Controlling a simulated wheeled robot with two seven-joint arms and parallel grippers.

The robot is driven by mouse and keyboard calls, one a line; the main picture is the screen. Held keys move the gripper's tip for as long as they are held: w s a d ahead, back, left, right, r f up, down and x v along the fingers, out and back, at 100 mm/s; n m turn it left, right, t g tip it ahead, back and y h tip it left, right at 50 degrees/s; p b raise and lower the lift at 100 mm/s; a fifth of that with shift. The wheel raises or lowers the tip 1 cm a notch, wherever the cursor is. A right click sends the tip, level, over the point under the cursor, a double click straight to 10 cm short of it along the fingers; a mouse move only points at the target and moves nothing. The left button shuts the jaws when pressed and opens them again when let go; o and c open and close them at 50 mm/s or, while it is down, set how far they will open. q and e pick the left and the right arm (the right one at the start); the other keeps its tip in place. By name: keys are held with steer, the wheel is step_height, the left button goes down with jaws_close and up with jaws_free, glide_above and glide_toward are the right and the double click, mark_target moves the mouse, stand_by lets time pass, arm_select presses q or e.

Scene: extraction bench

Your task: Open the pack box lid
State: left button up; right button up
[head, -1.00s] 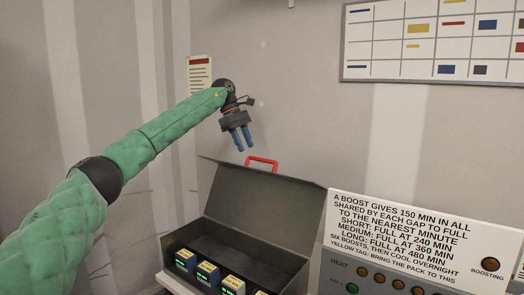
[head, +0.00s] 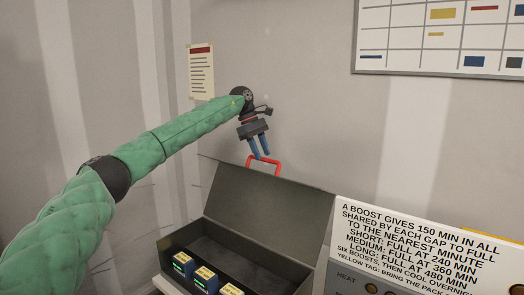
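The pack box (head: 170,261) is a dark grey case at bottom centre. Its lid (head: 262,203) stands raised and leans back, so the dark inside shows. A red handle (head: 278,166) rises from the lid's top edge. My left gripper (head: 261,156) points down at this handle. Its two blue fingers are a little apart, with nothing seen held between them. The fingertips overlap the handle's top bar in the picture; I cannot tell whether they touch it. My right gripper is out of view.
Several battery packs (head: 205,277) with yellow labels and green lights stand along the box's front. A white sign (head: 415,250) on a heater panel stands at right. A paper notice (head: 201,72) and a chart board (head: 440,40) hang on the wall behind.

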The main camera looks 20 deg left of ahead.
arm_select(q)
steer(key=shift+s+d+f, duration=0.2)
steer(key=shift+s+f, duration=0.05)
steer(key=shift+f, duration=0.15)
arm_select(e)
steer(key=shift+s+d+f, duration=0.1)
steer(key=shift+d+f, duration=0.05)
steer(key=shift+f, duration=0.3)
arm_select(q)
jaws_close()
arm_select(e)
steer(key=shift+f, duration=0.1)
